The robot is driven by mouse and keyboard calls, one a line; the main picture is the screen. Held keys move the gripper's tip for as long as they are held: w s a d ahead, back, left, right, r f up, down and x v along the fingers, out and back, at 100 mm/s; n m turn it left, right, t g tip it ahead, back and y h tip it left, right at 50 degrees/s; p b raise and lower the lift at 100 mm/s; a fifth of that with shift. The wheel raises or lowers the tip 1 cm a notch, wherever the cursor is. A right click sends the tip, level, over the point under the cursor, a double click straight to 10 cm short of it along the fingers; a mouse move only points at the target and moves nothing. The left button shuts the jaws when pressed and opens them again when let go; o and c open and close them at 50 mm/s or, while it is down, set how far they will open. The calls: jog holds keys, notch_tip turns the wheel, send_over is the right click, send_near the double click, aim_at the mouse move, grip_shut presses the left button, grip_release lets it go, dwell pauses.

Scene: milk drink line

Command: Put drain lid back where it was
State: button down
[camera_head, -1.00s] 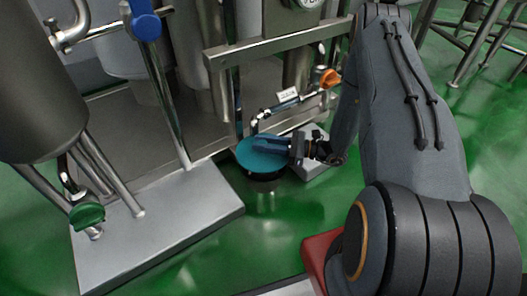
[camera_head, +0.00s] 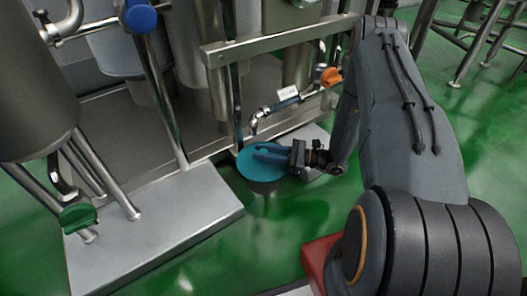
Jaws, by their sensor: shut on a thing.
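The drain lid (camera_head: 262,174) is a round teal disc near the middle of the view. My gripper (camera_head: 272,154) comes from the right and is shut on the lid, with its fingers lying over the upper face. The lid is roughly level, close over a round grey metal drain (camera_head: 264,187) in the green floor. The lid hides most of the drain opening. I cannot tell whether the lid touches the drain rim.
A bent metal pipe (camera_head: 256,122) with an orange-handled valve (camera_head: 331,76) hangs just behind the lid. Steel base plates (camera_head: 150,225) stand left, under tanks and legs. A green valve handle (camera_head: 78,217) is at far left. Open green floor (camera_head: 270,235) lies in front.

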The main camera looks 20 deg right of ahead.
jog(key=c, duration=1.5)
grip_release()
